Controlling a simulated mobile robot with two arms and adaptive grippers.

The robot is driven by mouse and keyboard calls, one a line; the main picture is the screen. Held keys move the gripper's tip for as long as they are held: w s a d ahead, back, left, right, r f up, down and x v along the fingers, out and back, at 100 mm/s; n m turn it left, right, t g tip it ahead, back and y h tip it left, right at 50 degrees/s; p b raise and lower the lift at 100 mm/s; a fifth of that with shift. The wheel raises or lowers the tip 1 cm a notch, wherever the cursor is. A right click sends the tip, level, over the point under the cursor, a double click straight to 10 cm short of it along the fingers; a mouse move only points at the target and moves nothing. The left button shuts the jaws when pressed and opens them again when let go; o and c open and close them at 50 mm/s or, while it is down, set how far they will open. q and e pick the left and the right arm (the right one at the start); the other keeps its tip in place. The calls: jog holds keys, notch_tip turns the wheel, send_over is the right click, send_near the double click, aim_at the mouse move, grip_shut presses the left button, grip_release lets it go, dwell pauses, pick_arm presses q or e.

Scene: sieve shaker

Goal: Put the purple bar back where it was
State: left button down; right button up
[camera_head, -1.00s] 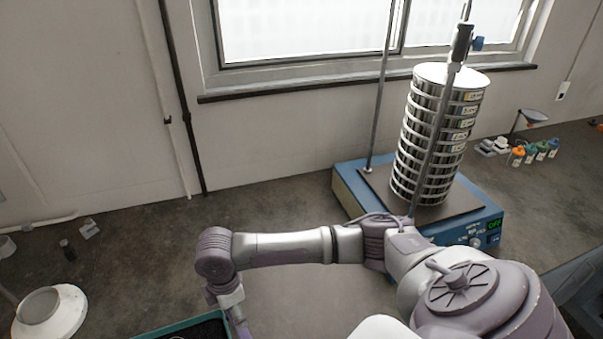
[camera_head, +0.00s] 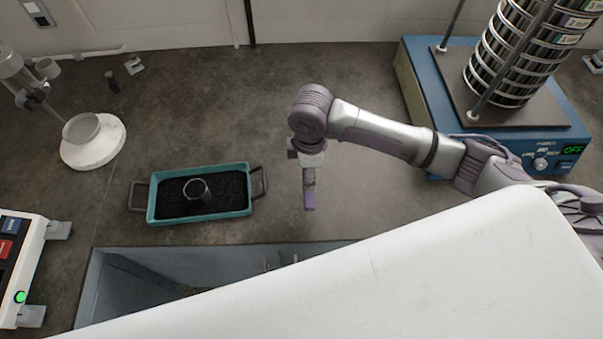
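My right arm comes in from the right, and its gripper (camera_head: 309,184) points down over the counter near the middle of the view. A small purple piece, which I take to be the purple bar (camera_head: 309,201), shows at the fingertips. My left gripper is not in view.
A teal tray (camera_head: 243,212) with black granules and a metal ring (camera_head: 196,190) stands left of the gripper. The sieve shaker (camera_head: 550,135), reading OFF, is at the right. A grey sink-like recess (camera_head: 97,280) lies in front; a balance (camera_head: 20,270) is far left.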

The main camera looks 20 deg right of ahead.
jog(key=f, duration=0.1)
jog(key=w+a+f, duration=0.1)
jog(key=f, duration=0.1)
jog(key=w+f+p, duration=0.1)
jog(key=f, duration=0.1)
jog(key=shift+w+a, duration=0.1)
jog(key=shift+a, duration=0.05)
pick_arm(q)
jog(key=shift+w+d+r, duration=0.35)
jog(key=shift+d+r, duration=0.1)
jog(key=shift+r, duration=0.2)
pick_arm(e)
jog(key=shift+f, duration=0.35)
jog(key=shift+f, duration=0.1)
jog(key=o, duration=1.2)
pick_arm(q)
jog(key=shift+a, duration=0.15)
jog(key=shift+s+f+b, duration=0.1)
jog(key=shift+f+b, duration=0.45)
pick_arm(e)
notch_tip(320, 180, up, 12)
